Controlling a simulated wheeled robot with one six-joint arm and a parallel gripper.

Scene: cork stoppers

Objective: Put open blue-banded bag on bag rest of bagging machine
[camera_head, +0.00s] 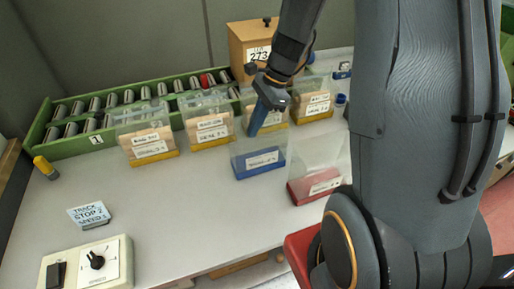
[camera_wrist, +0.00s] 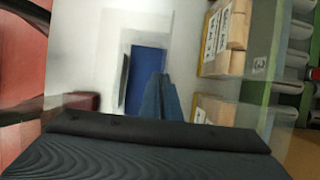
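The blue-banded bag (camera_head: 262,172) stands upright on the grey table in the head view. It has clear film above a blue base with a white label. Its blue part (camera_wrist: 148,72) also shows beyond my fingers in the wrist view. My gripper (camera_head: 256,130) points down with its blue fingers just above and behind the bag's top edge. In the wrist view the fingers (camera_wrist: 161,98) look close together, but I cannot tell whether they are fully shut or touch the film. I cannot make out a bag rest in either view.
Yellow-banded bags with cork-coloured contents (camera_head: 150,146) stand behind, and a red-banded bag (camera_head: 316,187) stands to the right. A green-framed roller track (camera_head: 105,138) and a wooden box (camera_head: 240,42) are at the back. A control box (camera_head: 92,268) is front left. The table's left middle is mostly clear.

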